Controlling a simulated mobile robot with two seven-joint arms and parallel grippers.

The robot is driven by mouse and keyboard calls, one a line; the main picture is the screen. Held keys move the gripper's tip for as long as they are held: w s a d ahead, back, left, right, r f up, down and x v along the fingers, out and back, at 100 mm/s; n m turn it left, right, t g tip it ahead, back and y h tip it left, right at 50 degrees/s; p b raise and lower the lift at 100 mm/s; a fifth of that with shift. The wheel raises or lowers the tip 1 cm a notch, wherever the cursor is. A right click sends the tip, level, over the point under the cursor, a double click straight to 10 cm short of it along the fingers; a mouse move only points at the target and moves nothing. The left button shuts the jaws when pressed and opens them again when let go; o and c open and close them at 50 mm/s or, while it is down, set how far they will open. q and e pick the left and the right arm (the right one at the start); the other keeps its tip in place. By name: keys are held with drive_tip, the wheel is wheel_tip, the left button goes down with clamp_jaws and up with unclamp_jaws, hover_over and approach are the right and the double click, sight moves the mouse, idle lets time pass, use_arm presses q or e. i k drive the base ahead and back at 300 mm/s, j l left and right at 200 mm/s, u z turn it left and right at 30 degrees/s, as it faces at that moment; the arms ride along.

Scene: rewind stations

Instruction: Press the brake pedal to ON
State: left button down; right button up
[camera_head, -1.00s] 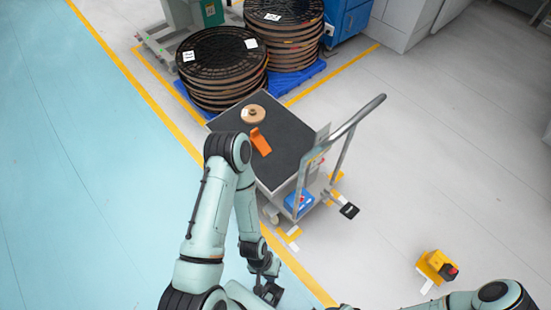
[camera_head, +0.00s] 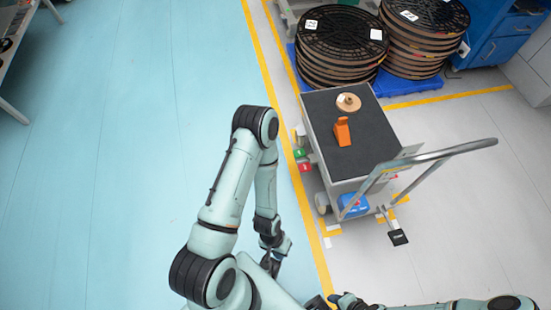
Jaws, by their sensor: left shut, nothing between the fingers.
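The cart (camera_head: 318,137) stands right of centre with a dark top and a bent metal push handle (camera_head: 450,152). A black pedal (camera_head: 398,237) on a short metal lever sticks out low at the cart's handle end, near the floor; it looks like the brake pedal. Its ON or OFF marking is too small to read. My left gripper (camera_head: 270,264) is shut and empty, left of the cart and apart from the pedal. My right arm lies along the bottom edge; its gripper (camera_head: 343,301) is partly cut off and its fingers are unclear.
On the cart are an orange block (camera_head: 342,132) and a tan roll (camera_head: 348,102). A blue box (camera_head: 353,206) sits low at its handle end. Green (camera_head: 299,153) and red (camera_head: 305,167) pieces show at its left side. Reel stacks (camera_head: 340,45) stand behind. The floor right of the pedal is clear.

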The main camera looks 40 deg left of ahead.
sight(303, 164)
drive_tip(key=u, duration=1.1)
drive_tip(key=i+j+u, duration=0.15)
drive_tip(key=i+u, duration=0.15)
drive_tip(key=i, duration=0.15)
drive_tip(key=i+u, duration=0.3)
drive_tip(key=i, duration=0.15)
